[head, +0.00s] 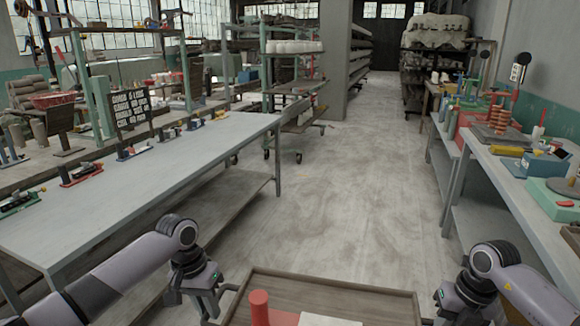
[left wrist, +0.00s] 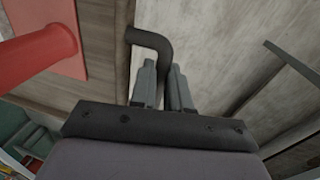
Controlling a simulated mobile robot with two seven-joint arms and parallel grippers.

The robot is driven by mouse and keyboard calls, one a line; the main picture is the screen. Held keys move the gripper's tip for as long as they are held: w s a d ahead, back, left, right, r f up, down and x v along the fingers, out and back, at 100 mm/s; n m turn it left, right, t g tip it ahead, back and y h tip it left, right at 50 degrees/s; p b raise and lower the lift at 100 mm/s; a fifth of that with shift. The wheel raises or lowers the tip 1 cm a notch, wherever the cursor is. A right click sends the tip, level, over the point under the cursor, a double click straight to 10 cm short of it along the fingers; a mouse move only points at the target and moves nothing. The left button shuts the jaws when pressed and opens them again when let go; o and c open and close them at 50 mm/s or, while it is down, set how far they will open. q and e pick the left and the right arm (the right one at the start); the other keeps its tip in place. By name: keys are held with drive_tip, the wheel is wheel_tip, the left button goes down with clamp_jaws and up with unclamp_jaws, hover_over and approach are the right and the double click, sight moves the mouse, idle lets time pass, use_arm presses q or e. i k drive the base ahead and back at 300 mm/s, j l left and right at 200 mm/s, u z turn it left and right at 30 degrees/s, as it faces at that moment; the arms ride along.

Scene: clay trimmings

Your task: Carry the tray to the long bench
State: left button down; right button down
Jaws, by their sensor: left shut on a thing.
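The brown wooden tray (head: 330,283) is at the bottom of the head view, in front of me, its near part cut off. A red cylinder (head: 259,305) and a white flat piece (head: 328,319) are on it. My left gripper (head: 212,300) is at the tray's left side. In the left wrist view its fingers (left wrist: 162,85) are shut on the dark bent handle of the tray (left wrist: 152,38). My right gripper (head: 440,310) is by the tray's right side; its fingers are mostly out of view. The long grey bench (head: 150,185) runs along the left.
Clear concrete floor (head: 350,180) runs ahead between the benches. A workbench (head: 500,185) with coiled clay, boxes and tools stands right. A wheeled rack (head: 290,85) stands beyond the long bench.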

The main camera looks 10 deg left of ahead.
sight(118, 191)
drive_tip(key=i+u, duration=0.3)
drive_tip(key=i, duration=0.2)
drive_tip(key=i+u, duration=0.3)
drive_tip(key=i, duration=1.95)
drive_tip(key=i+u, duration=1.05)
drive_tip(key=u, duration=0.35)
